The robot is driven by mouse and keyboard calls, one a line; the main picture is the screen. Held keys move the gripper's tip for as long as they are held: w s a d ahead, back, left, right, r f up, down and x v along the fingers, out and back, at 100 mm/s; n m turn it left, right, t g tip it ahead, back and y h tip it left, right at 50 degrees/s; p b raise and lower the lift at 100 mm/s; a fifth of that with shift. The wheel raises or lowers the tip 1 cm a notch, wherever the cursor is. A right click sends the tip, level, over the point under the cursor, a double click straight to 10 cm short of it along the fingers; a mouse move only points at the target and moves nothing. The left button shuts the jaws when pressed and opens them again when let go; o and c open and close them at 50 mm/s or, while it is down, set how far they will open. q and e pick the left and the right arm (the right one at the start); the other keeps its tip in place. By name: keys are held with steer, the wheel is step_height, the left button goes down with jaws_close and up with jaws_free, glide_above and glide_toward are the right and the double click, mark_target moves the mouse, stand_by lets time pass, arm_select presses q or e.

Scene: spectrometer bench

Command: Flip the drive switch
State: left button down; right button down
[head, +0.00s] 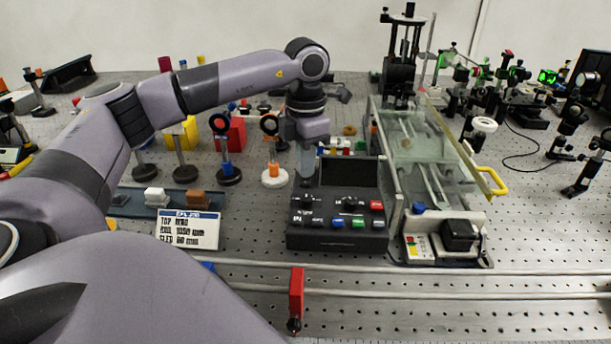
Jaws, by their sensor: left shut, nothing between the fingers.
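A black control box (337,240) stands on the bench in the middle of the head view. Its sloped panel carries dark knobs or switches and several coloured buttons, with a dark screen (350,174) behind them. I cannot tell which control is the drive switch; the labels are too small to read. My left gripper (306,183) points down over the panel's left part, shut and empty. Its tip is just above or at the dark control (307,201) there; I cannot tell whether they touch. The gripper hides part of the panel's left side. My right gripper is not in view.
A glass-covered rig (425,155) with a yellow handle (492,183) stands close to the right of the box. A white sign (189,229) stands to its left. Optic posts (272,150) stand behind.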

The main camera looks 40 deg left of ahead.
arm_select(q)
steer(key=shift+r+p, duration=2.4)
steer(key=shift+r, duration=0.85)
steer(key=shift+f, duration=0.1)
